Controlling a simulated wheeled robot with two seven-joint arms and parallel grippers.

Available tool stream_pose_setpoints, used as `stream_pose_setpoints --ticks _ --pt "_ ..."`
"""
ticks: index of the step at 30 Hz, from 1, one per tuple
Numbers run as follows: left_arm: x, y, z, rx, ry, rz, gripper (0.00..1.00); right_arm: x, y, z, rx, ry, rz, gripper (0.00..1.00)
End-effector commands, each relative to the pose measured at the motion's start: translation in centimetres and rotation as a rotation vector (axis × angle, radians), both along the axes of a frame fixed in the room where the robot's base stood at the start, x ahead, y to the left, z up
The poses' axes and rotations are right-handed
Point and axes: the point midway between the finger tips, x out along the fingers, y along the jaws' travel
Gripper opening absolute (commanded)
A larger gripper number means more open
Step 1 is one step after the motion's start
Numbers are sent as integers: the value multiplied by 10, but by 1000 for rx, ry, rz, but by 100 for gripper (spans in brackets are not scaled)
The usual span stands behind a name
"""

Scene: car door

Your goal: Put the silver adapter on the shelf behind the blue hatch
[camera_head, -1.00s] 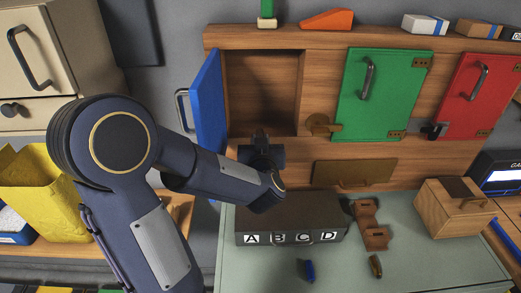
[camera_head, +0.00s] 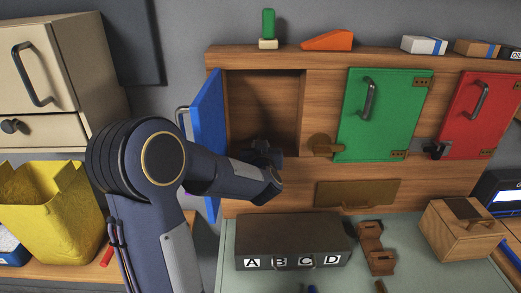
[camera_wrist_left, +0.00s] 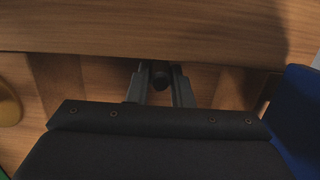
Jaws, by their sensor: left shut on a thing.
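The blue hatch (camera_head: 207,120) stands swung open to the left, and it shows at the right of the left wrist view (camera_wrist_left: 300,120). Behind it is an open wooden compartment (camera_head: 262,105) with no object visible in its upper part. My left gripper (camera_head: 265,150) is at the compartment's lower front edge; I cannot tell how far inside it is. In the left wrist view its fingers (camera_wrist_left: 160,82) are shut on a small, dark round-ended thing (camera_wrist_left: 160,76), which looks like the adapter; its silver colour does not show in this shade. My right gripper is not in view.
A brass latch (camera_head: 324,145) and closed green door (camera_head: 382,115) are right of the compartment. A closed red door (camera_head: 478,115) is further right.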

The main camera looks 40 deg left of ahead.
Motion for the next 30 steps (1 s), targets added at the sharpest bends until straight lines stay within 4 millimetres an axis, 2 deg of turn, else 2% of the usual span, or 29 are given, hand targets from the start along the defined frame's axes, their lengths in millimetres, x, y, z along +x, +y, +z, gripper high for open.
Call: stream_pose_setpoints --ticks 29,30 --pt "0 -1 -14 1 -1 -1 0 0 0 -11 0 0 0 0" --pt "0 0 -13 1 -1 -1 24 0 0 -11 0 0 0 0"
